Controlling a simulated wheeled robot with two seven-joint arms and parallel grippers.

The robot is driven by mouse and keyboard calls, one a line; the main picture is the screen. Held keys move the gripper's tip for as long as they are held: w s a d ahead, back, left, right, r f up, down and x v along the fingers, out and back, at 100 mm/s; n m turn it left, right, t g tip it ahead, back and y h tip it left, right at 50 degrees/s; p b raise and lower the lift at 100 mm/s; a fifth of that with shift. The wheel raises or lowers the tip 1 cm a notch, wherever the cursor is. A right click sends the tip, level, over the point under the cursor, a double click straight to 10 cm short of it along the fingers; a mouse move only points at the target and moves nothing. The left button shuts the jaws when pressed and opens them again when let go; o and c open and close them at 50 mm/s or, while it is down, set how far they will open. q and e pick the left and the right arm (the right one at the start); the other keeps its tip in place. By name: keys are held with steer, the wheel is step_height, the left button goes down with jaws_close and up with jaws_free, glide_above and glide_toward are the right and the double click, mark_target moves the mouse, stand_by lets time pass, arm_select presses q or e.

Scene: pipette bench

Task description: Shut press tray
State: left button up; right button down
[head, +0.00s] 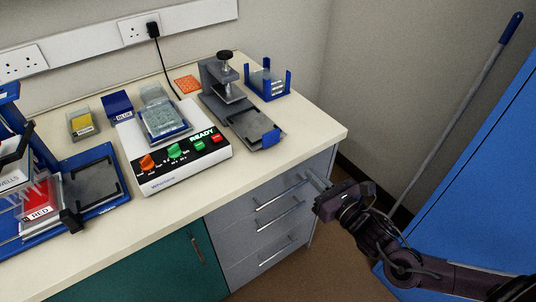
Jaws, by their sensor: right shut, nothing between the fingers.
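The grey press (209,82) stands at the back right of the bench, with a black knob on top. Its flat grey tray (252,124) sticks out toward the bench's front edge, with a blue handle (271,136) at its outer end. My right gripper (316,184) is shut and empty. It appears in front of the drawers, right of and apart from the tray handle. My left gripper is not in view.
A white shaker (180,173) with lit "READY" text sits left of the tray. Blue equipment (105,205) fills the left. Bare worktop (312,130) lies right of the tray. A blue panel (480,190) stands at right.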

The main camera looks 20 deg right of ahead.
steer(key=a+r, duration=0.1)
steer(key=n+p, duration=0.1)
steer(key=p, duration=0.2)
glide_toward(249, 121)
steer(key=shift+y, duration=0.3)
steer(key=s+r, duration=0.1)
steer(key=s, duration=0.1)
steer(key=s+d+r, duration=0.2)
steer(key=s, duration=0.1)
steer(key=shift+s+d, duration=0.15)
steer(key=shift+s, duration=0.15)
steer(key=shift+w, duration=0.45)
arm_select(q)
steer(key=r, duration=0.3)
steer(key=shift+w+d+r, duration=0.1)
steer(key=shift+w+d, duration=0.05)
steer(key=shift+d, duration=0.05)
arm_select(e)
steer(key=shift+f, duration=0.1)
